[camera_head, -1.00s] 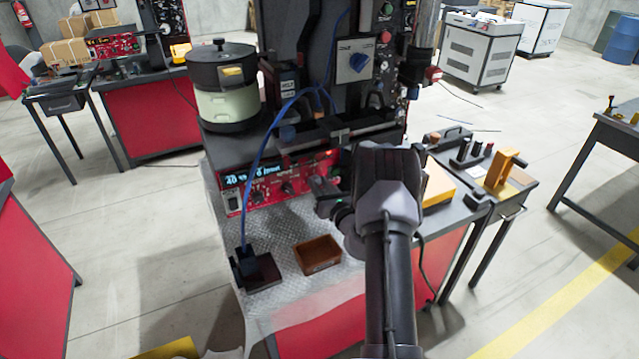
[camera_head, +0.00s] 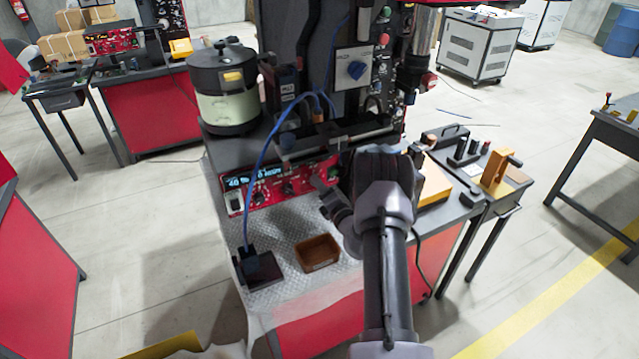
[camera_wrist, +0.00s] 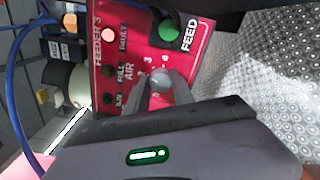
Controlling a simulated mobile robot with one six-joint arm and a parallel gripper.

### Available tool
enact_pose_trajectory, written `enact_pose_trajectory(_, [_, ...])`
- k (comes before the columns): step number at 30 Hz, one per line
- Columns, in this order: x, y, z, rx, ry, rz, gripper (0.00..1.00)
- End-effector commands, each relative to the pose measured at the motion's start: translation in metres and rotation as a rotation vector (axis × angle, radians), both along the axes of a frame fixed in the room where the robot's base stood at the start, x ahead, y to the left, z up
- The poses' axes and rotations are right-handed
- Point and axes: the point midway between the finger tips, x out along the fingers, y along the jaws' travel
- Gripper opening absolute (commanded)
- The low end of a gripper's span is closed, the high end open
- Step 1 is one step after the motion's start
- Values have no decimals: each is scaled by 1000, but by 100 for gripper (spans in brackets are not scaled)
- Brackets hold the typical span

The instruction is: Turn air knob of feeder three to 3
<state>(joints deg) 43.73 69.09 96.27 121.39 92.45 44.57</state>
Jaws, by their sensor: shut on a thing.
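The red control panel (camera_wrist: 125,35) labelled FEEDER 3 fills the upper middle of the wrist view, turned on its side. Its grey AIR knob (camera_wrist: 158,86) has scale figures beside it, with 2, 3 and 4 partly readable. My gripper (camera_wrist: 160,88) is shut on the knob, with one finger on each side of it. The knob's pointer cannot be made out between the fingers. In the head view my gripper (camera_head: 322,190) is at the right part of the red panel front (camera_head: 275,190), and my wrist hides the knob.
A green FEED button (camera_wrist: 170,29) and a lit FAULT lamp (camera_wrist: 108,35) are close to the fingers. A blue cable (camera_head: 255,180) hangs left of the gripper. A brown tray (camera_head: 318,252) stands on the patterned bench top below.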

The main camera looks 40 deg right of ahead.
Motion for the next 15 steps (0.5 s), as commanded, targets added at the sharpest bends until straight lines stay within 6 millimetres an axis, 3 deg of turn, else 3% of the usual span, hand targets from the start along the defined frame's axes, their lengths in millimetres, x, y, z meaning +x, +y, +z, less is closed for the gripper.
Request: enact_pose_trajectory(15, [0,0,-1,343,-82,0,0])
